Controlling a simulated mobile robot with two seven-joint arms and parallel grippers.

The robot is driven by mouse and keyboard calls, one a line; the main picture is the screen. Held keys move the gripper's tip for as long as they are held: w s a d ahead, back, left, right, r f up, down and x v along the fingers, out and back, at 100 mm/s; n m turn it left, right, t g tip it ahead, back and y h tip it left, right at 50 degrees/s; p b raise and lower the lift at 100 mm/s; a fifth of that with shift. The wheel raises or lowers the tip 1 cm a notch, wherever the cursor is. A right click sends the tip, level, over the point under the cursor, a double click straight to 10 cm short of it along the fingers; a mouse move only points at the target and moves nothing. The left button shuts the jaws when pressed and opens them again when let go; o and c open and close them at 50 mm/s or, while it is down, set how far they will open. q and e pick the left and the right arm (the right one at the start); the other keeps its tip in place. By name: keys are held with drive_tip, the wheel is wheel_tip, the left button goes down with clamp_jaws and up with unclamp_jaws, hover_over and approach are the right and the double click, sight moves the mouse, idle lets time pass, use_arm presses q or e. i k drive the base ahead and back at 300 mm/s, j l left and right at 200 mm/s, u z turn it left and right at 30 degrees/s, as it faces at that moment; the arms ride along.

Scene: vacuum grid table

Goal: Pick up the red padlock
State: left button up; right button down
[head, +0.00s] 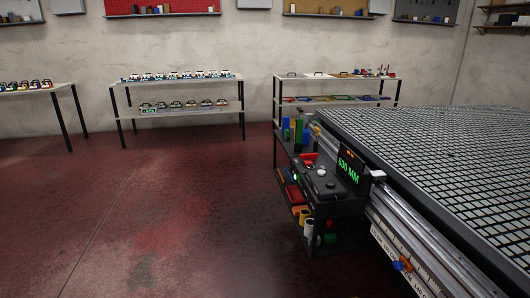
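I cannot make out the red padlock for certain. A small red object (309,160) sits on top of the dark cart (338,205) beside the grid table, too small to identify. Rows of small coloured items (176,75) stand on the wall shelf unit (205,80), and more coloured items (27,86) stand on the table at the far left. Their kind cannot be told at this distance. Neither of my grippers is in view.
The black vacuum grid table (450,150) fills the right side, with a metal rail along its edge. A display (348,168) reads 630 MM. Another shelf unit (335,98) stands at the back wall. The reddish floor (150,210) at left is clear.

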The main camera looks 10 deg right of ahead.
sight(307, 163)
drive_tip(key=i+u, duration=0.1)
drive_tip(key=i, duration=1.35)
drive_tip(key=i+z, duration=0.9)
drive_tip(key=i+j+z, duration=0.3)
drive_tip(key=z, duration=0.15)
